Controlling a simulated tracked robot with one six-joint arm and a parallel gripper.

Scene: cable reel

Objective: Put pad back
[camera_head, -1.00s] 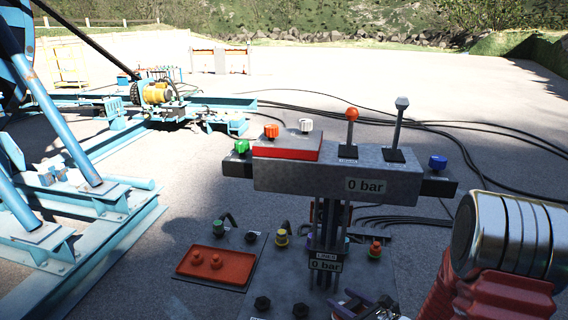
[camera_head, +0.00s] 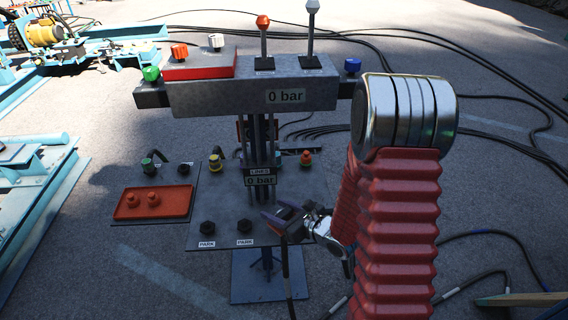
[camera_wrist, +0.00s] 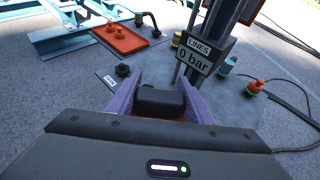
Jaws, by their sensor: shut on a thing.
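My gripper (camera_head: 289,218) is low in front of the control stand, just right of the right PARK knob (camera_head: 245,227). In the wrist view its two purple fingers (camera_wrist: 157,97) are shut on a dark block (camera_wrist: 160,101), perhaps the pad. A strip of orange shows under the block. In the head view the block is hard to make out between the fingers. A dark cable with a pale band (camera_head: 289,275) hangs below the gripper; I cannot tell whether it joins the block.
The control stand (camera_head: 250,95) has levers and coloured knobs on its top bar. Its lower plate (camera_head: 215,236) bears PARK knobs and hose couplings. A red tray (camera_head: 125,212) with two orange knobs lies left. Black hoses (camera_head: 500,75) cross the ground. Blue steel frames (camera_head: 30,225) stand left.

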